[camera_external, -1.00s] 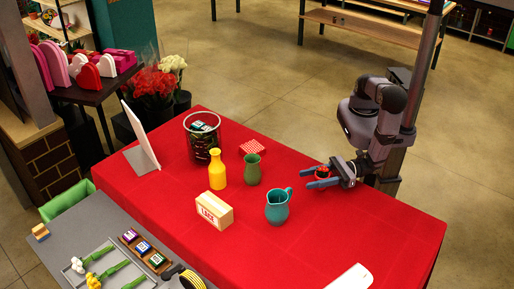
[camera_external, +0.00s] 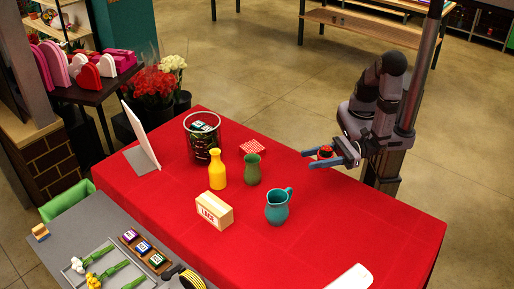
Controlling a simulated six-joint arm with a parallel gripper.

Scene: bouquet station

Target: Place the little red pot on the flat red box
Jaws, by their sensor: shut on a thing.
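The little red pot (camera_external: 325,153) is held between the blue fingers of my gripper (camera_external: 310,159), which is shut on it. The pot looks upright and appears raised above the right back part of the red table. The flat red box (camera_external: 252,147), with a red and white checked top, lies on the table to the left of my gripper, near the back edge. Nothing is seen on top of it. A gap of bare tablecloth separates it from the gripper.
A teal pitcher (camera_external: 278,208) and a cream box (camera_external: 214,211) stand nearer the front.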

